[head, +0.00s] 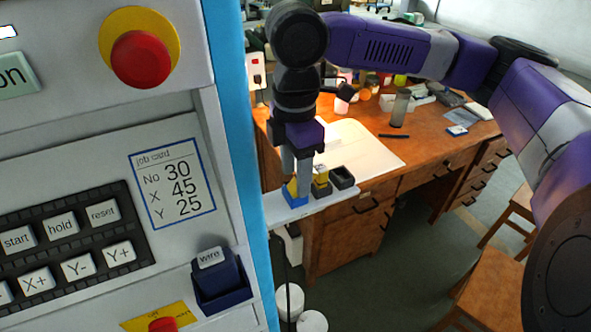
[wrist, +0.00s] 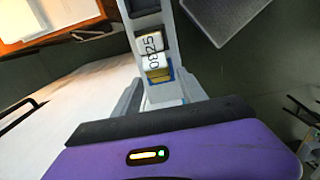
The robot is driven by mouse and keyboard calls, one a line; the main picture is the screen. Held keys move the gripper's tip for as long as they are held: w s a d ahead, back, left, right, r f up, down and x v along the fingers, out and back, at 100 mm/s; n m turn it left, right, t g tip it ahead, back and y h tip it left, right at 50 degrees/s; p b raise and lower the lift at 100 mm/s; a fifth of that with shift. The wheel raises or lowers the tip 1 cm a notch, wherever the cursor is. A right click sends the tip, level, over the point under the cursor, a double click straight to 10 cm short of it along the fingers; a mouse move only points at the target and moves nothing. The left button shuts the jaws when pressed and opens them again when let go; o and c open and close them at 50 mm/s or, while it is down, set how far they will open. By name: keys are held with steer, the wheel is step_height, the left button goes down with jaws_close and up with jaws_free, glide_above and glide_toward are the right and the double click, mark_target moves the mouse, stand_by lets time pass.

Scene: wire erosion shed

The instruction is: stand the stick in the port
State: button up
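A small yellow stick with a white label (wrist: 153,63) stands in a blue holder (head: 295,200) on the narrow white shelf. The label's digits are sideways and seem to read 0830. Beside it, a second yellow stick with a white label (head: 320,176) sits in a grey holder; its label in the wrist view (wrist: 150,43) seems to read 0825. A black holder (head: 342,178) beyond looks empty. My gripper (head: 296,178) points down over the blue holder, its fingers apart on either side of the first stick. Whether they touch the stick is unclear. Which holder is the port is not marked.
The machine panel (head: 100,165) with buttons and a job card (head: 172,181) fills the left. A blue-black socket labelled "wire" (head: 220,280) is on it. Behind the shelf (head: 280,215) stands a cluttered wooden desk (head: 440,135). Chairs (head: 490,275) are at right.

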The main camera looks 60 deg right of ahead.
mark_target(295, 183)
steer(key=shift+r, duration=0.15)
step_height(295, 183, up, 12)
steer(key=shift+r, duration=0.2)
stand_by(0.5)
steer(key=shift+o, duration=0.5)
stand_by(0.5)
